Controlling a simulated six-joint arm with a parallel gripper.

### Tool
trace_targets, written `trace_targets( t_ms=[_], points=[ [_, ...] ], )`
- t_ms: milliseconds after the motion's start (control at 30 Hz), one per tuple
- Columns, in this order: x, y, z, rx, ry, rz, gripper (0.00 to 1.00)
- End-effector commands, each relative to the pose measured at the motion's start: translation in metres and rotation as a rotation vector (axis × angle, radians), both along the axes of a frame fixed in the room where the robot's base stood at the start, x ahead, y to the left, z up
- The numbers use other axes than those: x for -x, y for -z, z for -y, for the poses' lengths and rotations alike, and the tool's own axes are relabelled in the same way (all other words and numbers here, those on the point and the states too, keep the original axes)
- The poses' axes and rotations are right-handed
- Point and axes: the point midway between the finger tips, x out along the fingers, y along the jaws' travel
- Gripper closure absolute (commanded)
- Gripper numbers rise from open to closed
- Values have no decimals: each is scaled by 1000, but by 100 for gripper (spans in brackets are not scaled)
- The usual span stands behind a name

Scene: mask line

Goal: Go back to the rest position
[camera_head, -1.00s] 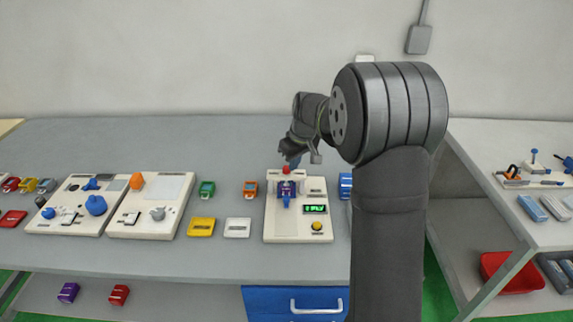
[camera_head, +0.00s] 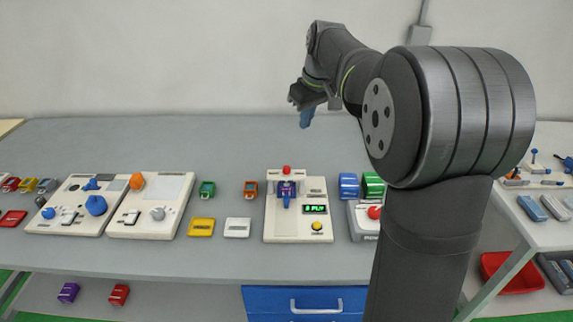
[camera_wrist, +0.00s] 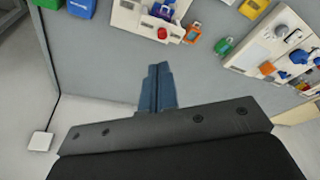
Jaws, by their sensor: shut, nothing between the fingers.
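My gripper (camera_head: 306,117) is raised above the back part of the grey bench, in front of the wall, with its blue fingers pointing down. In the wrist view the blue fingers (camera_wrist: 157,88) are together with nothing between them. It is apart from everything on the bench. Below it stands a white station (camera_head: 272,228) with a red knob on top, a purple block (camera_head: 287,190) in it, a green-lit display (camera_head: 315,209) and a yellow button (camera_head: 317,226).
Left of the station lie a yellow block (camera_head: 201,227), a white block (camera_head: 237,227), a green one (camera_head: 207,189) and an orange one (camera_head: 250,189). Two white panels (camera_head: 150,205) with knobs stand further left. A red-button box (camera_head: 365,228) is at right. The back of the bench (camera_head: 220,140) is clear.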

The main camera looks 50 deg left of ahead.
Motion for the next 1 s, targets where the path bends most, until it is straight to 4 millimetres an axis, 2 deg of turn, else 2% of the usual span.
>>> trace_targets(
  t_ms=[333, 467, 667, 1000],
  points=[
    [0, -1, 0, 0, 0, 0, 100],
    [0, 5, -1, 1, 0, -1, 100],
    [0, 34, -8, 3, 0, -2, 100],
    [-3, 100, -25, 3, 0, -2, 100]
  ],
)
